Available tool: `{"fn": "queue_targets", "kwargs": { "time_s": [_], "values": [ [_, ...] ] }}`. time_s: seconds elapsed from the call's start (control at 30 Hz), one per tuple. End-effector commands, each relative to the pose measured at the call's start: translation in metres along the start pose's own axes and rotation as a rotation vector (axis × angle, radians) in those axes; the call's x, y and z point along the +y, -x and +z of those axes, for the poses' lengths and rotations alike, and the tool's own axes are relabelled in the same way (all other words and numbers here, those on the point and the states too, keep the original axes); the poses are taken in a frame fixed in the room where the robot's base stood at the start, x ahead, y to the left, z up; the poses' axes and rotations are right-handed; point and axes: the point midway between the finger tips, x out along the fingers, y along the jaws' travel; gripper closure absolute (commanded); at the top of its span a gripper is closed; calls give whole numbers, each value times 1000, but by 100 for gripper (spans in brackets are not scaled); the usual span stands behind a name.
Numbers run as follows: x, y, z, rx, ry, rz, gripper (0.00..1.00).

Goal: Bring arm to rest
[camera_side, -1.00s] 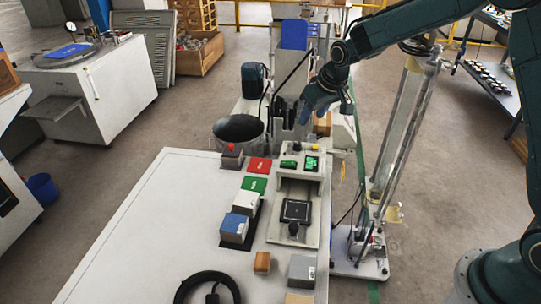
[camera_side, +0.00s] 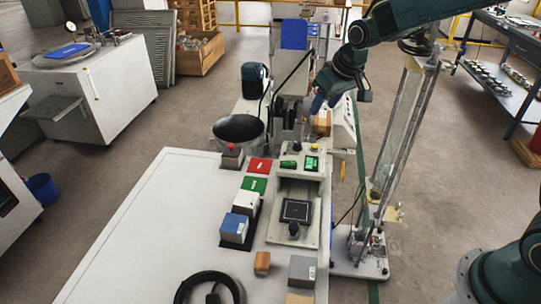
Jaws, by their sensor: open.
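My gripper (camera_side: 325,102) hangs from the teal arm at the upper middle right of the side view. Its fingers point down and to the left, and they are open with nothing seen between them. It is in the air near the machine with the blue panel, apart from the white table (camera_side: 130,230). The small testing device (camera_side: 297,212) with green displays stands on the table's right side, in front of and below the gripper.
On the table are a red plate (camera_side: 260,165), a green plate (camera_side: 254,185), a blue-topped block (camera_side: 235,227), a small orange block (camera_side: 262,262), a grey block (camera_side: 302,268) and a black coiled cable (camera_side: 207,287). A tall clear column stand (camera_side: 400,140) rises right of the table. The table's left part is clear.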

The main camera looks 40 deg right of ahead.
Motion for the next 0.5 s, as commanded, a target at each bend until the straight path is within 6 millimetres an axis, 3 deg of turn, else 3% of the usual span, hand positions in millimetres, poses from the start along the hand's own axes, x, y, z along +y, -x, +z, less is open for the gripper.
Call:
{"fn": "queue_targets", "kwargs": {
  "time_s": [0.2,0.5],
  "values": [
    [-1,55,25,19,0,0,53],
    [-2,117,71,35,0,0,53]
  ]
}}
